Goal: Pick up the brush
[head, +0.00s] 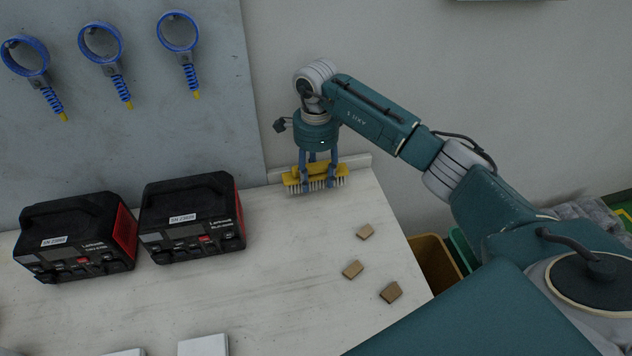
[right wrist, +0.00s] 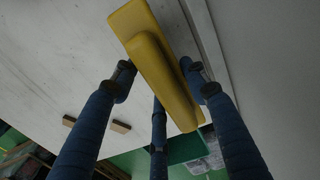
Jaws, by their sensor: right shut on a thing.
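The brush (head: 318,174) has a yellow body and pale bristles that point down. It is at the back right corner of the white table, near the wall, in the head view. My right gripper (head: 319,184) comes down on it from above and is shut on its yellow body. In the right wrist view the yellow brush (right wrist: 158,62) lies between the blue fingers of the gripper (right wrist: 160,78). I cannot tell for sure whether the bristles touch the table. My left gripper is not in view.
Several small brown blocks (head: 353,269) lie on the table (head: 290,300) in front of the brush. Two black and red devices (head: 192,218) stand at the left. Blue ring tools (head: 100,42) hang on the grey panel. A yellow bin (head: 433,262) is beyond the right edge.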

